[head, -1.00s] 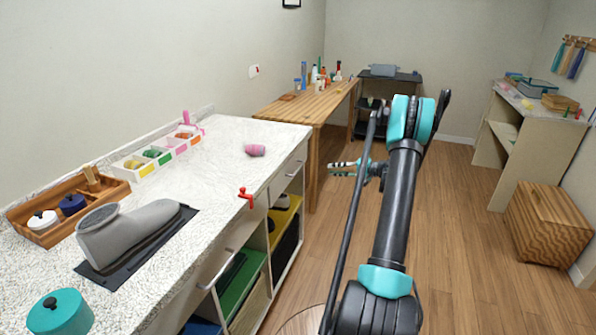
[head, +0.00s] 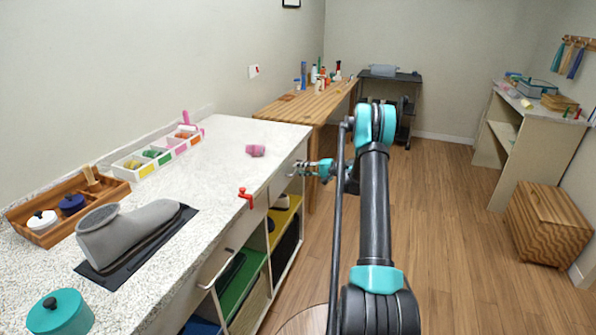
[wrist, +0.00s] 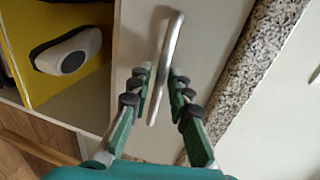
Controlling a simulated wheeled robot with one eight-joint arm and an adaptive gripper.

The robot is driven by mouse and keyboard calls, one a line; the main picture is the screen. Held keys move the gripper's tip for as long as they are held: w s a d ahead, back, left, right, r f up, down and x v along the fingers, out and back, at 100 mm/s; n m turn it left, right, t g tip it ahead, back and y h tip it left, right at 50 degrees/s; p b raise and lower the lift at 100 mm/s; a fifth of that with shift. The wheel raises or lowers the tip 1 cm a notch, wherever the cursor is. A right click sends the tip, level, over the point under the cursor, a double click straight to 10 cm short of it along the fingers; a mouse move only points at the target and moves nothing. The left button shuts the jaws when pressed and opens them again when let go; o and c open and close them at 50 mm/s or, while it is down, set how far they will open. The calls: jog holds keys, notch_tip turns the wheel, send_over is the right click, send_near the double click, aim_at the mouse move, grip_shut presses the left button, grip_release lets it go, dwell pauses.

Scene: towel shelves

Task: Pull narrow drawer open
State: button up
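The narrow drawer (head: 281,182) is at the far end of the white counter's front, and its front looks flush with the cabinet. In the wrist view its pale front (wrist: 215,50) fills the middle, with a metal bar handle (wrist: 167,50) on it. My gripper (head: 298,167) is at this handle in the head view, covering much of it. In the wrist view my gripper (wrist: 160,75) has its dark-tipped fingers apart, one on each side of the handle. Small gaps seem to show between the fingertips and the bar.
A speckled countertop (head: 215,180) runs above the drawers, with a red clamp (head: 245,195) on its edge. A wider drawer's handle (head: 215,272) is nearer me. Open cubbies hold a green bin (head: 240,285). A yellow-lined cubby (wrist: 45,20) adjoins the narrow drawer.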

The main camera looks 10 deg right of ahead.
jog(key=shift+w+a+f, duration=0.1)
jog(key=shift+w+a, duration=0.15)
jog(key=shift+a, duration=0.3)
grip_shut()
